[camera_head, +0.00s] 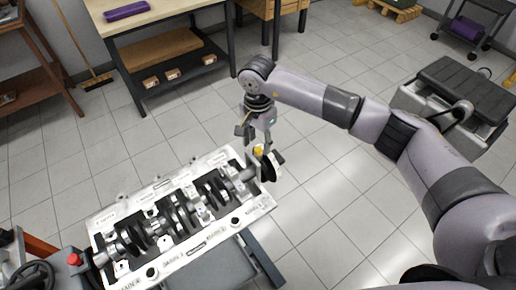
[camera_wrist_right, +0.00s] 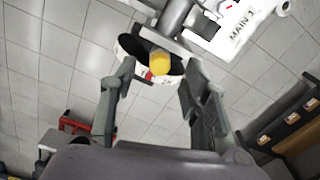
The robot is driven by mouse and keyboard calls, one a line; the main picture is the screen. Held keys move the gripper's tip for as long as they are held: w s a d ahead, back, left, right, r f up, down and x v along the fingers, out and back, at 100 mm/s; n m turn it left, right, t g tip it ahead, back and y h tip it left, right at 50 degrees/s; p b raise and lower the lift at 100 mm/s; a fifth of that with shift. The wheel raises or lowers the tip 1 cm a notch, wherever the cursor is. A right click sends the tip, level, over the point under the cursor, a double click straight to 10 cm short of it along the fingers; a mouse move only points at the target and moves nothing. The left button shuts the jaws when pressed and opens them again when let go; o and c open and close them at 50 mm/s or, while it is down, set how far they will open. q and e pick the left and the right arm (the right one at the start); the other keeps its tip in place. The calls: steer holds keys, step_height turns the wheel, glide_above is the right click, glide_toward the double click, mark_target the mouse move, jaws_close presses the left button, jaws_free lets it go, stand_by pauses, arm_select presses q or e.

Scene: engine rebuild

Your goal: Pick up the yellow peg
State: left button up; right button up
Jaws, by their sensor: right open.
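The yellow peg (camera_head: 258,149) shows as a small yellow piece at the right end of the engine block (camera_head: 240,213), beside the dark round end of the crankshaft (camera_head: 271,167). In the right wrist view the yellow peg (camera_wrist_right: 160,62) is a rounded yellow end in front of the dark round part, between and beyond the fingertips. My right gripper (camera_head: 257,140) points down over that end of the block. In its wrist view the right gripper (camera_wrist_right: 155,85) is open, with a finger on each side of the peg and nothing visibly held. My left gripper is not in view.
The engine block lies on a stand (camera_head: 262,262) with a crankshaft along it. A workbench (camera_head: 165,10) with a purple case (camera_head: 126,11) stands at the back left. A grey cart (camera_head: 460,90) stands at the right. Tiled floor (camera_head: 330,190) is free right of the block.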

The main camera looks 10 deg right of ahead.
mark_target(258, 155)
steer(key=shift+f, duration=1.1)
jaws_close()
